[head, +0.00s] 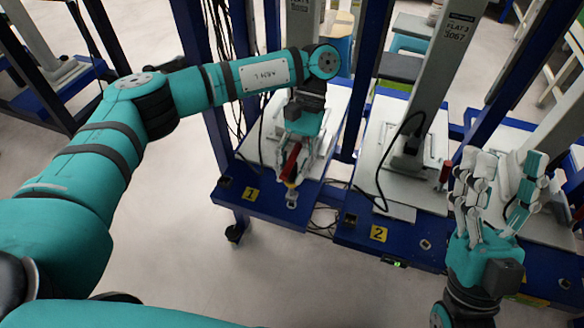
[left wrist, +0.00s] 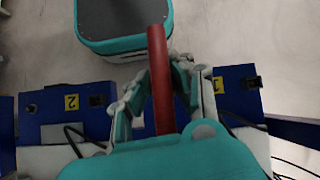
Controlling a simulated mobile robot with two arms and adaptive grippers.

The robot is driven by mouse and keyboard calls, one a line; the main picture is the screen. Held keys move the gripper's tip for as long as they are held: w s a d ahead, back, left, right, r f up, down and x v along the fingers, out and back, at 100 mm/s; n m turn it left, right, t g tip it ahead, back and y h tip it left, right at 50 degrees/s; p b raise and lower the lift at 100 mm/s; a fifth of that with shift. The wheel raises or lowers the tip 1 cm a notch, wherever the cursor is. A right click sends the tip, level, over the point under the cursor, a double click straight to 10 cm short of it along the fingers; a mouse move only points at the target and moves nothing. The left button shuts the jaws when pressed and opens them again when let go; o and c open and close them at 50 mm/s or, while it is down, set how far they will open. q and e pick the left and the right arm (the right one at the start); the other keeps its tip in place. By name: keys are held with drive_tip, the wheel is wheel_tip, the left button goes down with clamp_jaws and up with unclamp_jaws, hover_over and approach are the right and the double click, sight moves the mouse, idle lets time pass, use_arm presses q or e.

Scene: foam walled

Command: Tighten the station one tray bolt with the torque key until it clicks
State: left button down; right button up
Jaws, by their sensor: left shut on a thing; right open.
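The torque key (head: 290,162) has a red handle and stands tilted at the front of station one, marked by a yellow "1" label (head: 250,193). My left gripper (head: 302,155) is shut on it. In the left wrist view the red handle (left wrist: 160,75) rises between the fingers of my left gripper (left wrist: 165,95). A small grey fitting (head: 291,198) sits on the blue front edge of the station one tray (head: 270,205), just below the key. The bolt head and the key's lower tip are not clear.
Station two, with a yellow "2" label (head: 378,233), a pale plate and a black cable (head: 385,165), stands to the right. Blue posts (head: 372,60) rise close to my left arm. A red upright piece (head: 445,172) stands at station two. The floor (head: 190,240) in front is clear.

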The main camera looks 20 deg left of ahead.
sight(291, 161)
use_arm(q)
drive_tip(key=shift+r+p, duration=0.4)
drive_tip(key=shift+r, duration=0.35)
drive_tip(key=shift+r+p, duration=0.45)
drive_tip(key=shift+r, duration=0.1)
drive_tip(key=shift+r+p, duration=0.4)
drive_tip(key=shift+r, duration=0.15)
drive_tip(key=shift+r+p, duration=0.4)
drive_tip(key=shift+r, duration=0.05)
use_arm(e)
drive_tip(key=w+f+g+h, duration=0.3)
drive_tip(key=w+f+g, duration=0.4)
drive_tip(key=f, duration=0.4)
drive_tip(key=shift+w+a+g, duration=0.2)
drive_tip(key=shift+w+g, duration=0.1)
drive_tip(key=shift+g, duration=0.5)
